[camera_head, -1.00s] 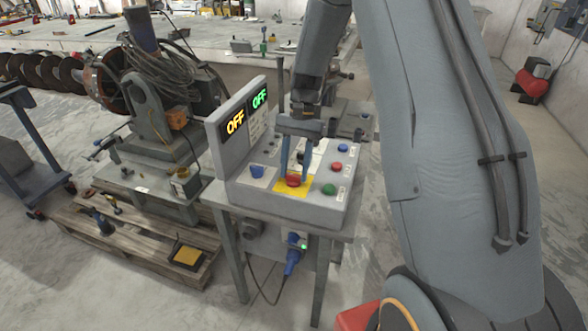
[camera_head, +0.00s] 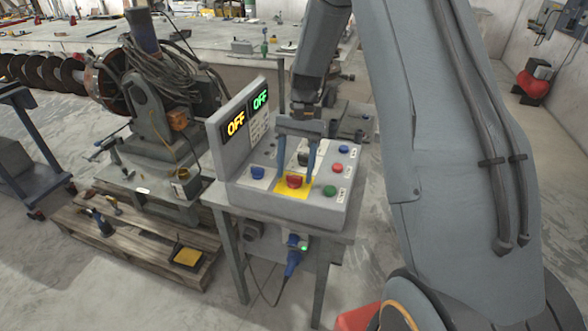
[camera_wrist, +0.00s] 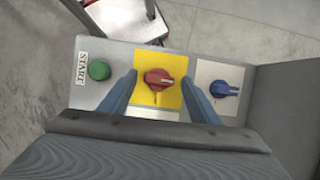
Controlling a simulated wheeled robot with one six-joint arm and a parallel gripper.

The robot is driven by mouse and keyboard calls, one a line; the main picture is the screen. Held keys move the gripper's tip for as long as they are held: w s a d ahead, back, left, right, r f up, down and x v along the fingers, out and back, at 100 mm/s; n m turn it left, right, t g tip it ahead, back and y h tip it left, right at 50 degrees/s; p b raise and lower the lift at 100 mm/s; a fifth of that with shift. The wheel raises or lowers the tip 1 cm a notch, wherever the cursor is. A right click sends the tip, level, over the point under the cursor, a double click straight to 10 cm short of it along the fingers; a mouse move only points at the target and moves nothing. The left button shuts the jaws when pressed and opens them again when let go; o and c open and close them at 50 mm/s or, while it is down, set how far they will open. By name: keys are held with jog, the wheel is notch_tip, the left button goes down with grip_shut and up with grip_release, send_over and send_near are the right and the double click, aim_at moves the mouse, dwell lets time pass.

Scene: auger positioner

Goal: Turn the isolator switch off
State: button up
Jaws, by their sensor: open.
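The red rotary knob (camera_head: 294,181) sits on a yellow plate (camera_head: 307,187) at the front of the grey control box; I take it as the isolator switch. In the wrist view the gripper (camera_wrist: 159,86) straddles the knob with gaps on both sides. Whether the fingertips reach down to knob height is unclear.
A blue knob (camera_wrist: 224,89) and a green START button (camera_wrist: 99,70) flank the red knob. A red button (camera_head: 337,167) and a blue button (camera_head: 342,149) are at the box's right. The display panel (camera_head: 240,128) stands upright at left, reading OFF in yellow and green.

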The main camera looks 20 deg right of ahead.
jog(key=b+v, duration=0.2)
jog(key=v, duration=0.5)
jog(key=shift+r, duration=0.35)
jog(key=shift+w+d, duration=0.15)
